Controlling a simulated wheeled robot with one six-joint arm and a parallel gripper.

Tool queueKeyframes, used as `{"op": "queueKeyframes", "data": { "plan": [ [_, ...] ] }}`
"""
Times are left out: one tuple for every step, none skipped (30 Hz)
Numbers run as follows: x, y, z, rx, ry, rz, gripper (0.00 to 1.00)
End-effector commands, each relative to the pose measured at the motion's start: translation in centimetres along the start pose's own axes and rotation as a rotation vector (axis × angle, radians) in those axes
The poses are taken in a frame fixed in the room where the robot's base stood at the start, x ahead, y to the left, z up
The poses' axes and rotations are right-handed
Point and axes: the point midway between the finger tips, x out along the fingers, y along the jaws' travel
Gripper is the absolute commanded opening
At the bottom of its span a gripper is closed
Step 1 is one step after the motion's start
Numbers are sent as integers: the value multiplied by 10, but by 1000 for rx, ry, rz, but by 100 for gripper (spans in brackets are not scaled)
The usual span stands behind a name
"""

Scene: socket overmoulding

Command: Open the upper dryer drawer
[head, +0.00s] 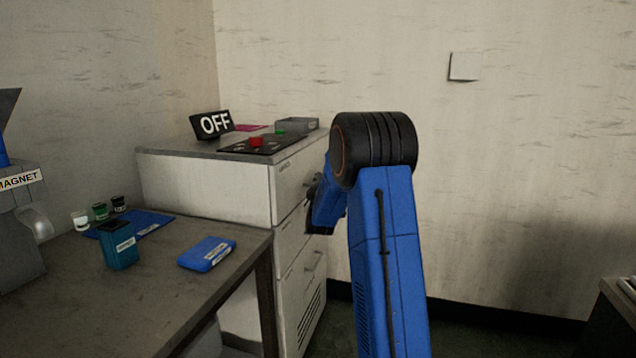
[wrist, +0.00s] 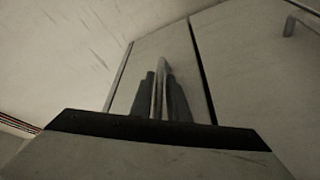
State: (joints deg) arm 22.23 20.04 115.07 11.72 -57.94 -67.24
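The dryer is the pale cabinet (head: 205,188) in the middle of the head view. In the wrist view this drawer front (wrist: 178,52) is a narrow panel between two seams. My gripper (wrist: 161,92) has one dark finger on each side of the pale upright drawer handle (wrist: 160,75), close against it, and looks shut on it. In the head view my gripper (head: 313,205) is mostly hidden by my blue arm. The drawer looks closed or nearly so.
The larger lower drawer (wrist: 252,70) has its own handle (wrist: 290,25). An OFF sign (head: 215,123) and a control panel with a red button (head: 257,141) are on the cabinet top. A table (head: 150,290) with a blue box (head: 207,253) stands at left.

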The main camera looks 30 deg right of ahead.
Motion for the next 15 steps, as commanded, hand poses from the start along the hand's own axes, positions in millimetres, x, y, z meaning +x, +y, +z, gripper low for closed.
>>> {"op": "queueKeyframes", "data": {
  "plan": [
    [0, 0, 0, 0, 0, 0, 3],
    [0, 0, 0, 0, 0, 0, 0],
    [0, 0, 0, 0, 0, 0, 0],
    [0, 0, 0, 0, 0, 0, 0],
    [0, 0, 0, 0, 0, 0, 0],
    [0, 0, 0, 0, 0, 0, 0],
    [0, 0, 0, 0, 0, 0, 0],
    [0, 0, 0, 0, 0, 0, 0],
    [-1, 0, 1, 0, 0, 0, 0],
    [-1, 1, 2, 0, 0, 0, 0],
    [-1, 2, 3, 0, 0, 0, 0],
    [-2, 3, 5, 0, 0, 0, 0],
    [-3, 4, 7, -1, 0, 0, 0],
    [-4, 6, 9, 0, -1, 0, 0],
    [-6, 9, 13, 0, -2, 0, 0]
  ]
}}
